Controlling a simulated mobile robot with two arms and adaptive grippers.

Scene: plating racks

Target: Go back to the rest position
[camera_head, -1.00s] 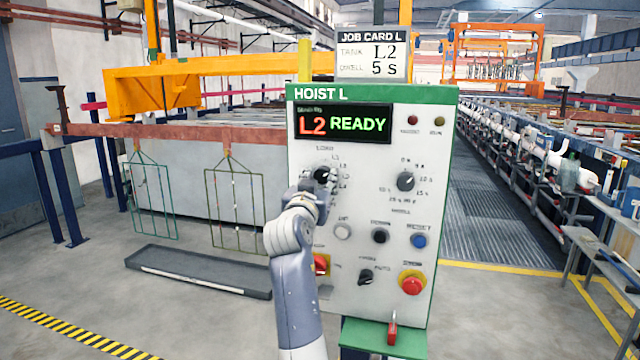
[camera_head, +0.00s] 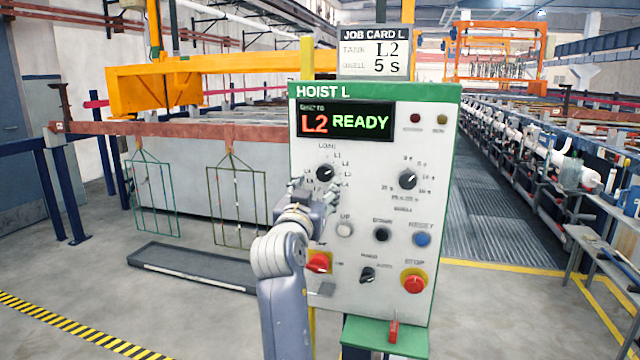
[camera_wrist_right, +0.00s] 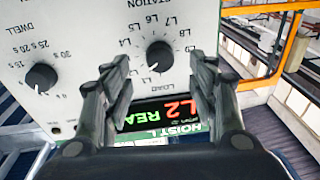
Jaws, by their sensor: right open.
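My right gripper (camera_head: 312,190) is in front of the left side of the HOIST L control panel (camera_head: 375,285), just below the station knob (camera_head: 325,173). In the right wrist view its two fingers (camera_wrist_right: 160,88) are spread with nothing between them. The black station knob (camera_wrist_right: 160,55) shows beyond the fingertips, apart from them. The panel display (camera_head: 345,122) reads "L2 READY". My right forearm hides part of the panel's lower left edge. My left gripper is not in view.
A job card (camera_head: 373,52) above the panel reads L2, 5 s. A dwell knob (camera_head: 407,178), several buttons and a red stop button (camera_head: 413,281) sit on the panel. Wire racks (camera_head: 237,205) hang behind, above a grey tray (camera_head: 190,266). Floor at left is open.

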